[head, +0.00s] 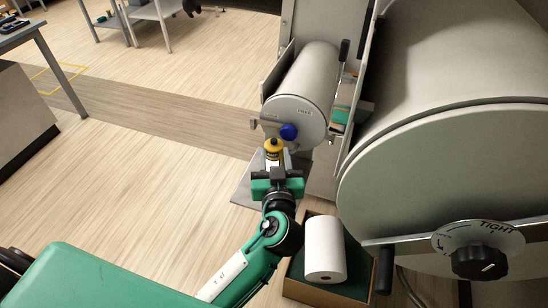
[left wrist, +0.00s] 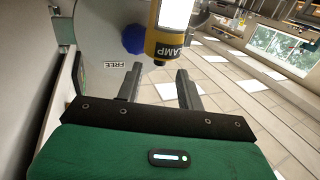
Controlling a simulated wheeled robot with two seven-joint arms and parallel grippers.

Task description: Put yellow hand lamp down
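The yellow hand lamp (head: 273,147) stands out in front of the small grey drum in the head view, its yellow cap up and a white part below. In the left wrist view the lamp (left wrist: 167,42) shows its yellow end marked LAMP and its bright white part. My left gripper (head: 277,170) is right at the lamp. In the left wrist view its two fingers (left wrist: 159,78) are apart, with the lamp just beyond their tips and no clear grip on it. What the lamp's lower end rests on is hidden. My right gripper is not in view.
The small drum (head: 297,106) has a blue knob (head: 288,131) and a FREE label. A grey plate (head: 244,188) lies below it. A large drum (head: 440,170) with a TIGHT dial stands right. A box (head: 308,287) holds a white roll (head: 324,247). Floor at left is clear.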

